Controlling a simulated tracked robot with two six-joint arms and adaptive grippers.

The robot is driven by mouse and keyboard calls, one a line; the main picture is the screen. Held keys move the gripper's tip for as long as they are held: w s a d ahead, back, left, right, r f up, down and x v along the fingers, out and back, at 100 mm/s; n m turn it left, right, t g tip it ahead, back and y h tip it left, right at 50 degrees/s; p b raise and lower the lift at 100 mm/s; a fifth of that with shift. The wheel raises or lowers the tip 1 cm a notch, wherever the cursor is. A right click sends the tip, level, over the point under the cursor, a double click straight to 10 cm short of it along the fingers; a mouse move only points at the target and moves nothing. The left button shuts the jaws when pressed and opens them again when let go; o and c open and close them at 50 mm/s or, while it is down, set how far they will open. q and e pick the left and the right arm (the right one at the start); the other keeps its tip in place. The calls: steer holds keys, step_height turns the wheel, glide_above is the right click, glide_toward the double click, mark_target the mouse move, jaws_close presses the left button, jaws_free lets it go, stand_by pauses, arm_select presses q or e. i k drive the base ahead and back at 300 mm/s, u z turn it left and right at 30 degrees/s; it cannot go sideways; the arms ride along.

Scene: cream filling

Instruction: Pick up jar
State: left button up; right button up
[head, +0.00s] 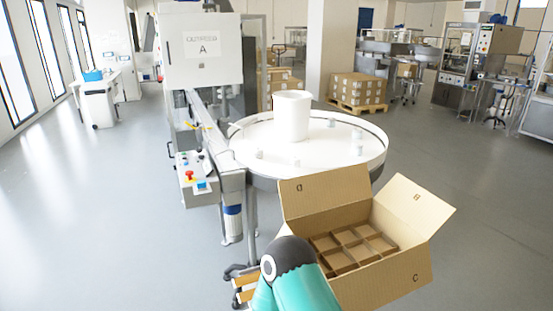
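Several small pale jars stand apart on a round white turntable in the middle of the head view. One jar (259,153) is near the left side. Another jar (332,122) is toward the back right. Two more, a jar (357,134) and a jar (358,149), are near the right rim. They are too small to make out lids or contents. Neither of my grippers shows in this view. A teal and dark link of one of my arms rises at the bottom centre, in front of the carton; I cannot tell which arm it is.
The turntable (235,143) has a large white cylinder (291,116) at its centre. An open carton (383,278) with empty-looking divided compartments stands in front, flaps spread. Machine A (203,65) and its control box (196,180) are at left. Floor is free on both sides.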

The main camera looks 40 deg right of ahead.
mark_target(295, 160)
steer(key=i, duration=3.55)
steer(key=z, duration=0.3)
steer(key=k, duration=0.15)
steer(key=z, duration=1.1)
steer(key=i, duration=0.15)
steer(key=z, duration=2.4)
